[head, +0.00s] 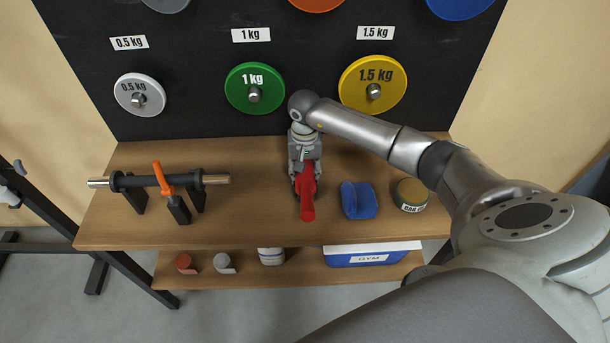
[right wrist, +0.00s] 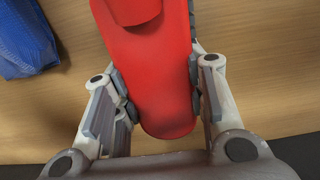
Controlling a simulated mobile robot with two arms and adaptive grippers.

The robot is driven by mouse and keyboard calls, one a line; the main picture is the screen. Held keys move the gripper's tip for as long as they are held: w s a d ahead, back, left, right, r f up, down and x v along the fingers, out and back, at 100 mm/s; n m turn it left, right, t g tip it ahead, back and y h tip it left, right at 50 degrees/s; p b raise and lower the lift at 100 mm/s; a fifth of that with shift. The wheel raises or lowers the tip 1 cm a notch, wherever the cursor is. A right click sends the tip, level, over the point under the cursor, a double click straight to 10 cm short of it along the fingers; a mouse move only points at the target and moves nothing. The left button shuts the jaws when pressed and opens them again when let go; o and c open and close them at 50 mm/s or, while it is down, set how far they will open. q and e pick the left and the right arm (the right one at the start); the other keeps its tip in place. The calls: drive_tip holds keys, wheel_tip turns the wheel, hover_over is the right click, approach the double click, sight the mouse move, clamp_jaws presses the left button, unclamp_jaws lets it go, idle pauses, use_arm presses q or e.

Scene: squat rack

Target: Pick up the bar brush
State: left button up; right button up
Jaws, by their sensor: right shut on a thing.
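The bar brush, a red thing with a long handle (head: 307,200), is on or just above the wooden shelf, in the middle of the head view. My right gripper (head: 304,176) comes down over its far part and is shut on it. In the right wrist view the red brush (right wrist: 155,85) lies between the two fingers of the gripper (right wrist: 155,95), with pads at both sides. I cannot tell whether the brush touches the shelf. My left gripper is not in view.
The wooden shelf (head: 250,225) also bears a blue cloth (head: 358,200), a round tin (head: 410,194) and a short bar on black stands (head: 130,182) with an orange clip (head: 161,178). Weight plates, such as the green one (head: 240,80), hang behind. A lower shelf holds a blue box (head: 350,259).

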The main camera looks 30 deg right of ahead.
drive_tip(key=shift+r, duration=0.1)
drive_tip(key=shift+r+p, duration=0.3)
drive_tip(key=shift+r, duration=0.2)
wheel_tip(320, 180, up, 3)
drive_tip(key=shift+w+d+f+p, duration=0.1)
drive_tip(key=shift+f+p, duration=0.05)
drive_tip(key=shift+p, duration=0.45)
drive_tip(key=s+r+p, duration=0.1)
drive_tip(key=p, duration=0.1)
drive_tip(key=s+r+p, duration=0.1)
drive_tip(key=s+r, duration=0.1)
drive_tip(key=s+r+p, duration=0.1)
drive_tip(key=r+p, duration=0.1)
drive_tip(key=shift+s+a+p, duration=0.15)
drive_tip(key=shift+a+p, duration=0.1)
drive_tip(key=shift+p, duration=0.05)
drive_tip(key=s+a+r+p, duration=0.1)
drive_tip(key=s+r+p, duration=0.3)
drive_tip(key=s, duration=0.6)
drive_tip(key=shift+w+a+r, duration=0.1)
